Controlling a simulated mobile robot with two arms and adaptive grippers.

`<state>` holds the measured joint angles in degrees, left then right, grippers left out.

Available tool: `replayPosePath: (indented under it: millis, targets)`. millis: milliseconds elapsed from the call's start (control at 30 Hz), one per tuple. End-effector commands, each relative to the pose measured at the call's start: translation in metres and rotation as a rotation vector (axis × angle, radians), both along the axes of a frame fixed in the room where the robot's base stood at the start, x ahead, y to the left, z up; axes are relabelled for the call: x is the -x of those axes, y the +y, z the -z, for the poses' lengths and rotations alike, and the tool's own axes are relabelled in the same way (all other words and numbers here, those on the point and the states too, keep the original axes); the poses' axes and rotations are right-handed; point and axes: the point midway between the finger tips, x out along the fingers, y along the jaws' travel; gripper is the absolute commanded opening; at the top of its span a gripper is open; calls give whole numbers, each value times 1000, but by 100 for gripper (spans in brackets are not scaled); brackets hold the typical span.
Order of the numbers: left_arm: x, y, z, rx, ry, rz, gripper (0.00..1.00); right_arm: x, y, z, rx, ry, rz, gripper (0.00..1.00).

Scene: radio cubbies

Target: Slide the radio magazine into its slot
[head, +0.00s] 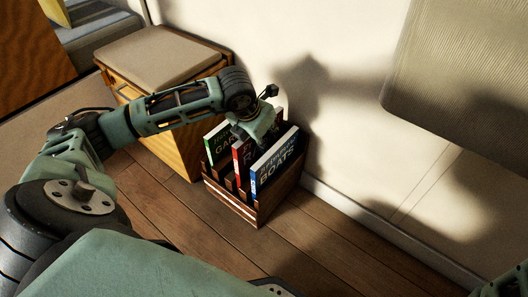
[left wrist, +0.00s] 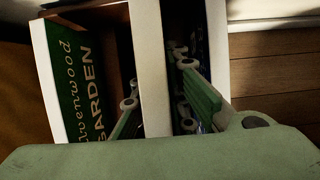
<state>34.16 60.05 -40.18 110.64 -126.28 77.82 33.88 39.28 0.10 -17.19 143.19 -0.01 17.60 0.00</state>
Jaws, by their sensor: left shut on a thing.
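The red radio magazine (head: 241,165) stands upright in the middle of the wooden rack (head: 230,202), between the green garden magazine (head: 217,145) and the blue boats magazine (head: 275,160). My left gripper (head: 247,139) comes down over the rack from above and is shut on the radio magazine. In the left wrist view, its fingers (left wrist: 158,95) sit on both sides of that magazine's pale edge (left wrist: 148,50). The garden magazine's cover (left wrist: 75,80) shows at left there. The radio magazine's lower end is hidden inside the rack, so its depth cannot be told. My right gripper is not in view.
A wooden cabinet with a cushioned top (head: 165,55) stands left of the rack. A cream wall (head: 335,130) rises close behind, and a grey padded panel (head: 460,70) is at upper right. The plank floor (head: 315,245) in front and to the right is clear.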

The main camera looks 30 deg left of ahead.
Motion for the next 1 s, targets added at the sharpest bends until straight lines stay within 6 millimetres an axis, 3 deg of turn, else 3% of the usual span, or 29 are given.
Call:
replayPosePath:
  millis: [300, 700, 733, 933, 1000]
  targets:
    - [0, 0, 40, 0, -2, 0, 0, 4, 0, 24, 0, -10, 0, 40]
    - [-1, 0, 45, 0, -3, 0, 0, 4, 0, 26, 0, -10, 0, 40]
    - [0, 0, 45, 0, -1, 0, 15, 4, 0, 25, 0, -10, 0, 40]
    - [0, 0, 44, 0, -1, 0, 32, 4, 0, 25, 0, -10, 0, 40]
    - [0, 0, 44, 0, -1, 0, 32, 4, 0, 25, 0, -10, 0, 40]
